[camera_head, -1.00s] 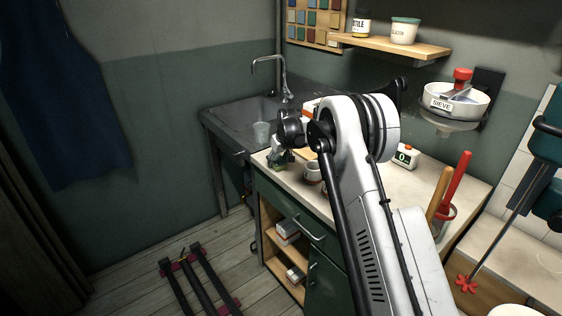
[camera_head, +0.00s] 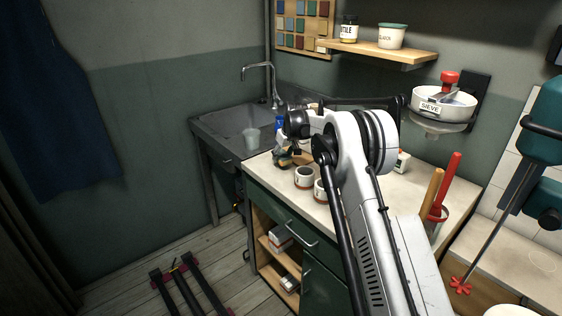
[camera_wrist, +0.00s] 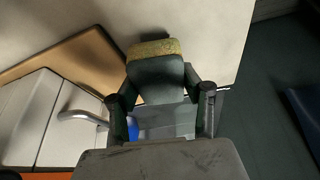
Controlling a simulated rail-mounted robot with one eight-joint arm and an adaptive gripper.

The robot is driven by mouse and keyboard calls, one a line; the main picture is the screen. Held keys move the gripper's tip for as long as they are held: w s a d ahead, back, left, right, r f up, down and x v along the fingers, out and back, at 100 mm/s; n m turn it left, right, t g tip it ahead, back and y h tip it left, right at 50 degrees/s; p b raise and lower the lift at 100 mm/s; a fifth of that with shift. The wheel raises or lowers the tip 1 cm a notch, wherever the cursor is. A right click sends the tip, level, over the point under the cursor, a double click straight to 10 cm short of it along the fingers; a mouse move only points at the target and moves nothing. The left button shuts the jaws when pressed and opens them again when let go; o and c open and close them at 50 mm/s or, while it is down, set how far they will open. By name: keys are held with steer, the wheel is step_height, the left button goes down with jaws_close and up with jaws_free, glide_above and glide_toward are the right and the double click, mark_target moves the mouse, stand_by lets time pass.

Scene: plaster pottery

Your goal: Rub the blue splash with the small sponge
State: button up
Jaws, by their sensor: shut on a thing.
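The small sponge (camera_wrist: 155,47), with a yellow-green face, shows beyond the grey finger parts of my gripper (camera_wrist: 157,75) in the wrist view. My gripper is shut on it. In the head view my gripper (camera_head: 283,158) is over the left end of the pale countertop (camera_head: 410,190), close to the sink. From these views I cannot tell whether the sponge touches the surface. I cannot make out the blue splash in any view; my arm and gripper hide part of the countertop.
Two pale cups, one of them here (camera_head: 303,177), stand right of my gripper. The sink (camera_head: 235,122) with a tumbler (camera_head: 251,138) lies left. A wooden board (camera_wrist: 85,58) lies beneath in the wrist view.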

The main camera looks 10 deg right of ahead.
steer(key=shift+r+p, duration=0.75)
steer(key=shift+r, duration=1.95)
